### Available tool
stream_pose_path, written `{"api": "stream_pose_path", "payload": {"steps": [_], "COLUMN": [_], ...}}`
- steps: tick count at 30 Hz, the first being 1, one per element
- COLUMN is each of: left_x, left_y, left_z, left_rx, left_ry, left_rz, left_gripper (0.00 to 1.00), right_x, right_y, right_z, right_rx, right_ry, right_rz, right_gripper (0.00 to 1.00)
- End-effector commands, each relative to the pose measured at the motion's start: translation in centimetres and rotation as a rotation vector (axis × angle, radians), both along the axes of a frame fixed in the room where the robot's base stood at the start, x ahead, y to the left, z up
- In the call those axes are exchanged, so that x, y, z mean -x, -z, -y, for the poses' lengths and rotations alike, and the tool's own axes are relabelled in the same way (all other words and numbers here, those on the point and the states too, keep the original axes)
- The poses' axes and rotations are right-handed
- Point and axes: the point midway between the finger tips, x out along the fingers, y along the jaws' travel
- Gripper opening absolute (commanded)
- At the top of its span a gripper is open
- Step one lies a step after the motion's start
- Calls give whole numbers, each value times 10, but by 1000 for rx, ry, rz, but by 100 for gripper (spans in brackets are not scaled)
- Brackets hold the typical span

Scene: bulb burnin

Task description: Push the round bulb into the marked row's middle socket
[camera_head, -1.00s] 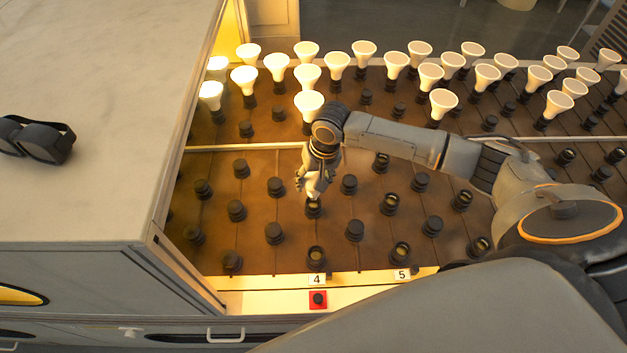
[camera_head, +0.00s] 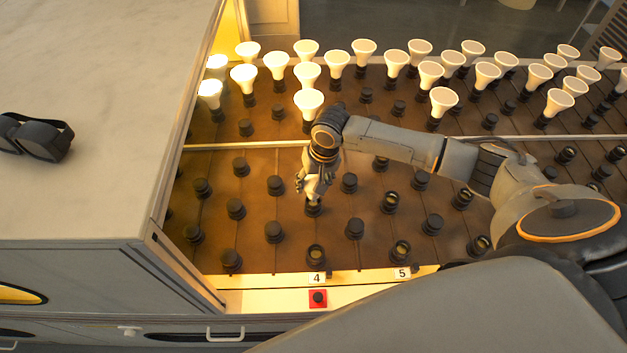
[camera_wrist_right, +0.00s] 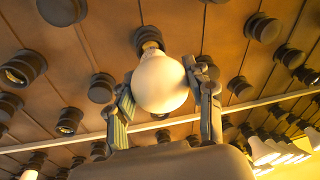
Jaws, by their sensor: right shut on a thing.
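My right gripper (camera_head: 314,192) is shut on the round white bulb (camera_wrist_right: 160,82), which sits between its two fingers in the right wrist view. In the head view the gripper points down right at a dark socket (camera_head: 313,209) in the row above label 4 (camera_head: 317,278). The same socket (camera_wrist_right: 148,38) shows just beyond the bulb in the wrist view. The bulb's base is at the socket mouth; I cannot tell how deep it sits. A red marker (camera_head: 318,298) lies below label 4. A nearer open socket (camera_head: 316,254) is in that row. My left gripper is not in view.
Capped and open sockets stand close around the gripper, such as a capped one (camera_head: 274,232). Several cone-shaped bulbs (camera_head: 308,101) stand farther back, beyond a pale rail (camera_head: 240,147). A grey cabinet (camera_head: 90,180) with dark goggles (camera_head: 42,138) is at left.

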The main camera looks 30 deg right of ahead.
Motion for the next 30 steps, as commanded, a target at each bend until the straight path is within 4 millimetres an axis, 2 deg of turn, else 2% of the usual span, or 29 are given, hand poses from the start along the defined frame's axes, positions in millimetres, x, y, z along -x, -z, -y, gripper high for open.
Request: {"api": "stream_pose_path", "payload": {"steps": [22,23,24,26,30], "left_x": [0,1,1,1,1], "left_y": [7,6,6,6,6], "left_z": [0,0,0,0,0], "left_rx": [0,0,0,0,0], "left_ry": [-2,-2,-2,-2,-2], "left_rz": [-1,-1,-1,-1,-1], "left_gripper": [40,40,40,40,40], "right_x": [0,0,0,0,0], "right_y": [23,22,22,22,22], "right_z": [0,0,0,0,0], "right_rx": [0,-1,-1,-1,-1], "right_ry": [0,0,-1,0,0], "right_rz": [0,0,0,0,0], "right_gripper": [24,57,65,77,79]}}
